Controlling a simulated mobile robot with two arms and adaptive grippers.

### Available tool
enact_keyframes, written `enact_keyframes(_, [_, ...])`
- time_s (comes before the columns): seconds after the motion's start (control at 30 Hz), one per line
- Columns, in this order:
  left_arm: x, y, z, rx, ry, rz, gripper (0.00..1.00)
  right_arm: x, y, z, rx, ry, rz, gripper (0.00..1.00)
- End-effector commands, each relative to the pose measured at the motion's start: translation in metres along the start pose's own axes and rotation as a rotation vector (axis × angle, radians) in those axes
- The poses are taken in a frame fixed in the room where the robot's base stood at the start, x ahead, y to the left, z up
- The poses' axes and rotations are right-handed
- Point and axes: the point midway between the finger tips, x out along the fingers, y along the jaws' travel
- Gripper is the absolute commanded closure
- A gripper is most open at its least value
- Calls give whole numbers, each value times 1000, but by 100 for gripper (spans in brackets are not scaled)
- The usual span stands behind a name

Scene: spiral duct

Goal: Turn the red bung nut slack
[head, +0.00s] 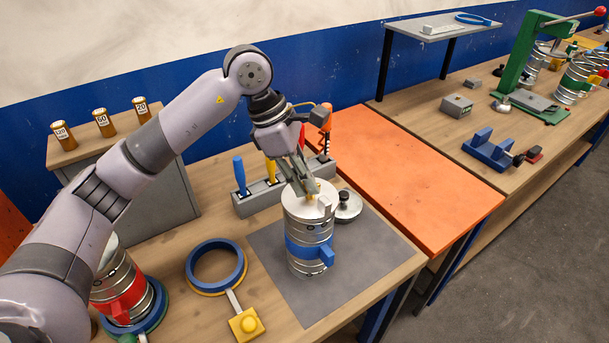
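My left gripper (308,187) points down at the top of a silver ribbed canister with a blue band (302,250). Its fingertips are at a small yellow-orange piece on the lid; whether they grip it is too small to tell. The canister stands upright on a grey mat (365,262). A second silver canister with a red band (122,298) stands at the lower left, partly hidden by my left arm. I cannot make out a red bung nut for certain. My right gripper is not in view.
A grey tool rack (262,198) with coloured handles stands behind the canister. A round metal piece with a black knob (347,205) is beside it. A blue ring (215,266) and yellow block (247,324) lie left. The orange tabletop (410,190) is clear.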

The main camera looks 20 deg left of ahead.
Motion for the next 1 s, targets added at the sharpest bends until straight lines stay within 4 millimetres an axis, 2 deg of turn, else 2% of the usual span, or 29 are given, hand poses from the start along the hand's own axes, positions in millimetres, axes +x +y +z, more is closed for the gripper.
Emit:
enact_keyframes(0.27, [0, 0, 0, 0, 0, 0, 100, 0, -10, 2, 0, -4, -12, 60])
enact_keyframes(0.67, [0, 0, 0, -5, 0, 3, 100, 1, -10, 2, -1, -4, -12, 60])
enact_keyframes(0.77, [2, 0, -1, -44, 1, 23, 100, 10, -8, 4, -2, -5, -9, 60])
enact_keyframes(1.0, [3, -3, -1, -252, -2, 111, 100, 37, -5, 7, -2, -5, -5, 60])
